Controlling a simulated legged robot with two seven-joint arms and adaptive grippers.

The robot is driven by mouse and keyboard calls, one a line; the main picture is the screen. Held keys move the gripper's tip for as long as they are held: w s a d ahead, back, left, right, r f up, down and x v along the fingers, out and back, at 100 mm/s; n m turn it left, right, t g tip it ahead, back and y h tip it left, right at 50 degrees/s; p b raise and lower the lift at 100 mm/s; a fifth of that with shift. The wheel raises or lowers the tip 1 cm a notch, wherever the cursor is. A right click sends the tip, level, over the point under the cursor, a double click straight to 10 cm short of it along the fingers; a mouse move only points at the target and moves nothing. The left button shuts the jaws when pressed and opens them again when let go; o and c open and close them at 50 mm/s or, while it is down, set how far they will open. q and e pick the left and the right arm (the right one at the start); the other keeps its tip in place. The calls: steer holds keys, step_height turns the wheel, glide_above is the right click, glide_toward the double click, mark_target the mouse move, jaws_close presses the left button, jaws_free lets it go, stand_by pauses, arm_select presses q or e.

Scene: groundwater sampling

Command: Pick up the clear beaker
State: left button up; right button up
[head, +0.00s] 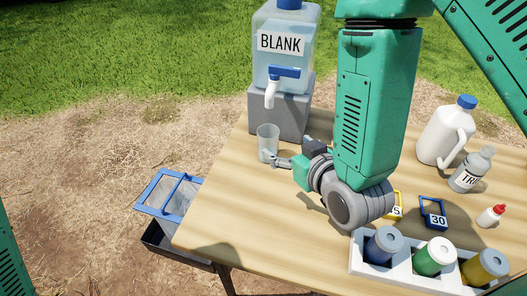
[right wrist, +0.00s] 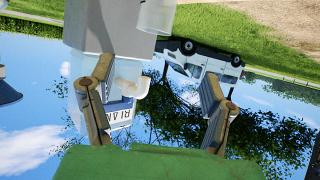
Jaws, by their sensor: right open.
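The clear beaker (head: 267,138) stands upright on the wooden table, below and in front of the dispenser's spigot. In the right wrist view, which is upside down, a translucent beaker (right wrist: 156,14) is cut off by the top edge, between the fingers sideways but beyond their tips. My right gripper (head: 275,159) is low beside the beaker's lower right side in the head view. Its fingers stand wide apart and empty in the right wrist view (right wrist: 157,75). Whether a finger touches the beaker cannot be told. My left gripper is not in view.
The "BLANK" water dispenser (head: 286,58) sits on a grey block (head: 293,112) behind the beaker. A white jug (head: 440,135), a clear bottle (head: 470,172), number tags (head: 433,214) and a white rack (head: 408,276) of bottles are to the right. A blue-framed bin (head: 155,207) stands left of the table.

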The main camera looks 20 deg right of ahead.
glide_toward(262, 130)
steer(key=b+x, duration=0.1)
steer(key=x, duration=0.6)
steer(key=shift+d, duration=0.2)
steer(key=shift+w+d+f, duration=0.15)
steer(key=shift+w+d, duration=0.05)
steer(key=shift+w, duration=0.05)
steer(key=shift+d, duration=0.25)
steer(key=shift+a, duration=0.4)
steer(key=c, duration=1.5)
steer(key=shift+a, duration=0.2)
